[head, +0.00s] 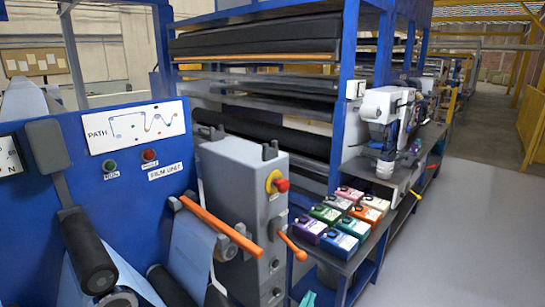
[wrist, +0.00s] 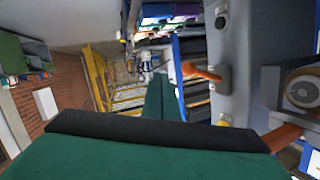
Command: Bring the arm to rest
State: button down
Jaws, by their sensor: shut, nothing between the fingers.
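My gripper (wrist: 163,82) shows in the wrist view as two dark green fingers side by side, shut with nothing between them. In the head view only a small teal tip (head: 308,299) of it shows at the bottom edge, in front of the dark bench. The rest of my arm is out of the head view. The grey machine cabinet (head: 243,190) stands left of the tip, with an orange lever (head: 292,247) on its side. In the wrist view the orange lever (wrist: 200,72) is right of the fingers, apart from them.
The blue panel (head: 110,185) with rollers and film stands at the left. An orange bar (head: 215,223) juts out from it. Several coloured boxes (head: 345,215) sit on the bench. A red button (head: 281,185) is on the cabinet. The grey floor (head: 470,220) at the right is clear.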

jog(key=s+a+f+n+t+y, duration=0.15)
jog(key=s+f+n, duration=0.25)
jog(key=s+f, duration=0.45)
jog(key=s+a+f+n+y, duration=0.35)
jog(key=s+f, duration=0.25)
jog(key=s, duration=0.5)
jog(key=s+a+r, duration=0.1)
jog(key=s+a, duration=0.1)
jog(key=s, duration=0.9)
jog(key=s+a+y, duration=0.1)
jog(key=s+a, duration=0.1)
jog(key=s, duration=1)
jog(key=shift+a+r+n, duration=0.35)
